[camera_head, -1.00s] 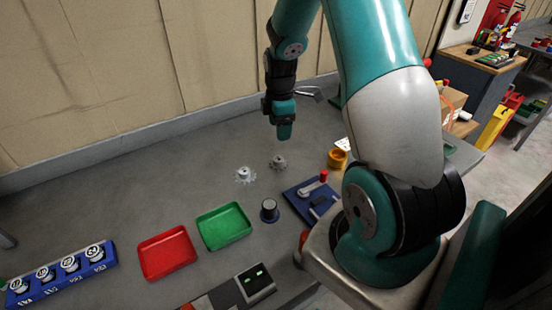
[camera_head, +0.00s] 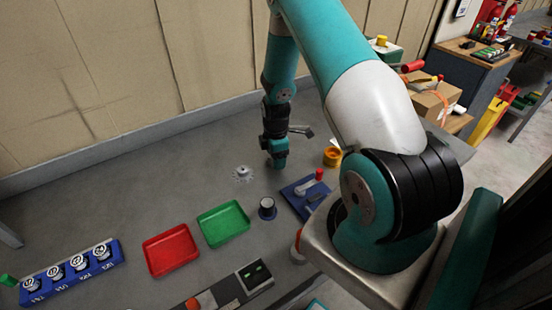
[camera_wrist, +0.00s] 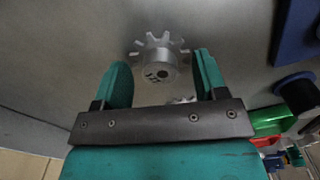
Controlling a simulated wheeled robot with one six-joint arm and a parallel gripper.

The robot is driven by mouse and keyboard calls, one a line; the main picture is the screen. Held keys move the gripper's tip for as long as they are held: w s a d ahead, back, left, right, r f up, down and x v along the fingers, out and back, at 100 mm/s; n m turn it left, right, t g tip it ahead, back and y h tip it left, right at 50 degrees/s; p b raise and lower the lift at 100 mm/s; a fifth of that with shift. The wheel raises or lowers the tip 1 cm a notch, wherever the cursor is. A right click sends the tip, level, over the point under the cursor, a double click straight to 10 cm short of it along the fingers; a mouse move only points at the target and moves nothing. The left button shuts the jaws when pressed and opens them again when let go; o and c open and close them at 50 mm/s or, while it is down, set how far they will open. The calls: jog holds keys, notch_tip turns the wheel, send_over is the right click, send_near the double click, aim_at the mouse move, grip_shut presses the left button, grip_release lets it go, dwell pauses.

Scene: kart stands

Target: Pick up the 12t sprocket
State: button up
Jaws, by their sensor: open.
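A grey toothed sprocket (camera_wrist: 157,62) with a raised round hub lies on the bench. In the wrist view it sits between and just beyond the fingertips of my open gripper (camera_wrist: 161,72), with space on both sides. Its hub carries small dark marks that I cannot read for certain. A second sprocket (camera_wrist: 182,100) shows partly above the gripper's palm edge. In the head view one sprocket (camera_head: 242,174) lies in the open, left of my gripper (camera_head: 278,164). The gripper points down low over the bench and hides the other sprocket there.
A green tray (camera_head: 223,224) and a red tray (camera_head: 171,250) lie in front to the left. The back left of the bench is clear.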

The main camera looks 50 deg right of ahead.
jog(key=shift+c, duration=0.3)
jog(key=c, duration=1)
